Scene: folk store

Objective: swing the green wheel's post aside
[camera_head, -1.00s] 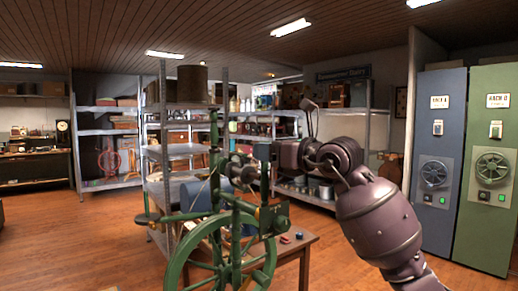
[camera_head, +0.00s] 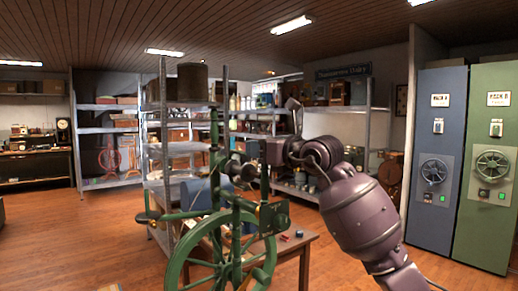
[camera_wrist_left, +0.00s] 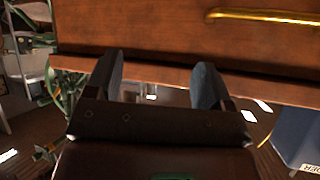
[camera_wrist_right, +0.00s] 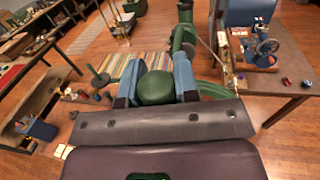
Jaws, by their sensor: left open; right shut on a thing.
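The green spinning wheel (camera_head: 188,246) stands low in the middle of the head view, with its upright green post (camera_head: 214,130) above it. My right gripper (camera_head: 250,168) is beside the upper frame, its arm coming from the right. In the right wrist view, my right gripper (camera_wrist_right: 157,88) is shut on a rounded green knob (camera_wrist_right: 157,89), with one blue-grey finger on each side. The knob hides what lies directly behind it. My left gripper (camera_wrist_left: 160,85) shows only in the left wrist view; its fingers are apart and empty, close to a brown wooden surface (camera_wrist_left: 160,45).
A wooden table (camera_head: 300,243) stands just behind the wheel, bearing a small blue machine (camera_wrist_right: 262,50). Metal shelves (camera_head: 105,130) stand behind. Blue (camera_head: 437,225) and green (camera_head: 487,235) cabinets are at the right. The floor at left is open.

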